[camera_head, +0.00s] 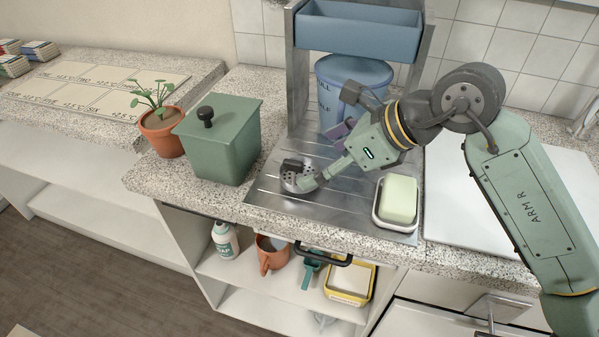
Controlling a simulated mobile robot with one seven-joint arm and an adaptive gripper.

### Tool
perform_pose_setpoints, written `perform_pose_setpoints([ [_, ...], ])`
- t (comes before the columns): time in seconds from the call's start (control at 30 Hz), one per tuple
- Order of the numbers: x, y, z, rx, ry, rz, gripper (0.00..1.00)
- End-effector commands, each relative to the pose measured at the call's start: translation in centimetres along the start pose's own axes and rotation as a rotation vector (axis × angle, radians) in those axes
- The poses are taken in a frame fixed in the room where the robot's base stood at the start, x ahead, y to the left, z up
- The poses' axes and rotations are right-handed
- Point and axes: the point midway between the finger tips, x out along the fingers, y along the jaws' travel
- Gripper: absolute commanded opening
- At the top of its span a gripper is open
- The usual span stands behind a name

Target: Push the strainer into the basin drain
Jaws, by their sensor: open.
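My gripper (311,181) reaches down and left over the grooved steel drainboard (270,196), with its jaws open. A small round metal piece with a dark top (292,171), which looks like the strainer, is right at my fingertips. I cannot tell whether they touch it. My fingers partly cover it. The basin drain cannot be made out, and whether the metal piece sits over an opening is hidden.
A green lidded canister (222,145) and a potted plant (160,125) stand left of the drainboard. A soap bar in a dish (397,203) is at its right. A blue container (345,80) stands behind under a rack with a blue bin (358,32). Open shelves lie below.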

Motion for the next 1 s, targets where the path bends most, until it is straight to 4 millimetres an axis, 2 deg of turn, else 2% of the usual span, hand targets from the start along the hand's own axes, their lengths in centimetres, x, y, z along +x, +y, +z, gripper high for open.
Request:
perform_pose_setpoints([
  [0.23,2.9,0.1,0.5,0.0,-0.002,0.006,0.9],
  [0.4,5.0,0.0,0.2,0.0,-0.001,0.003,0.9],
  [0.67,5.3,-0.1,0.1,0.001,-0.001,0.001,0.89],
  [1.0,5.2,-0.1,0.1,0.001,0.0,0.001,0.66],
])
